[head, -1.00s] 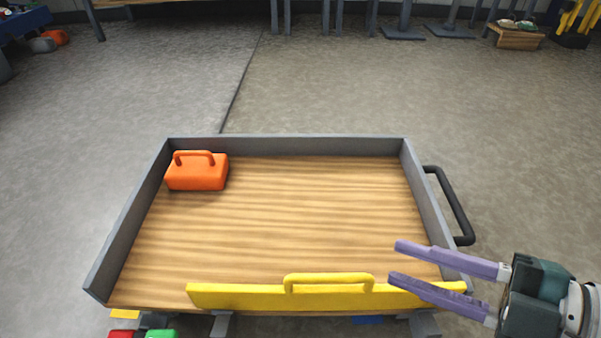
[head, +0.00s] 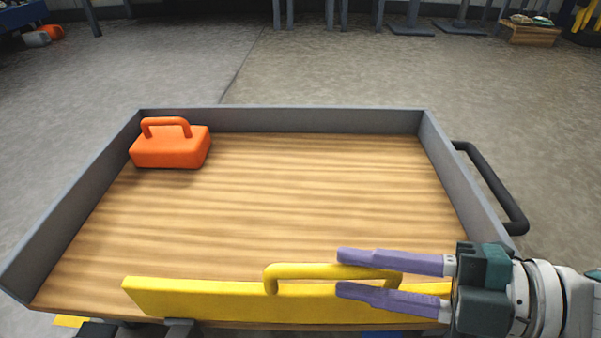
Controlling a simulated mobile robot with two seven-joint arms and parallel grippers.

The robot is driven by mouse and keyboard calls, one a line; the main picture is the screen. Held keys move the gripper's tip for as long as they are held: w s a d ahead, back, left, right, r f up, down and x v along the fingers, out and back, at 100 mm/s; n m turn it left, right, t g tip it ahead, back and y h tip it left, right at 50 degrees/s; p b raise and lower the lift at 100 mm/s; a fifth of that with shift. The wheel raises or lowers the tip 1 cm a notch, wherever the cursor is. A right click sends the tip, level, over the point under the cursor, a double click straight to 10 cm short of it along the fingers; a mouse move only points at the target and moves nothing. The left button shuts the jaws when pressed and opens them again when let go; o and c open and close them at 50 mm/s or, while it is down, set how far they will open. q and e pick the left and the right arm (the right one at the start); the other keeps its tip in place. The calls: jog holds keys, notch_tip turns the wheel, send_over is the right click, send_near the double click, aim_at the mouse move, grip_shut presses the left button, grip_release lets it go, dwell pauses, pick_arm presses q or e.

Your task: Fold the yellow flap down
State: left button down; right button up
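The yellow flap (head: 200,299) stands up along the near edge of the wooden cart top, with a yellow bar handle (head: 300,271) on its upper edge. My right gripper (head: 340,273) comes in from the right with its two purple fingers apart. The fingers lie around the right part of the handle in the picture, one above and one below, and hide part of the handle and flap. I cannot tell whether they touch it. My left gripper is not in view.
The wooden cart top (head: 300,190) has grey side walls (head: 280,119) and a black push handle (head: 490,185) at the right. An orange toolbox (head: 172,147) sits in its far left corner. The rest of the top is clear. A small crate (head: 528,33) stands far off.

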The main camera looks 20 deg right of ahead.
jog(key=shift+x, duration=0.95)
jog(key=shift+c, duration=0.4)
grip_shut()
dwell(0.3)
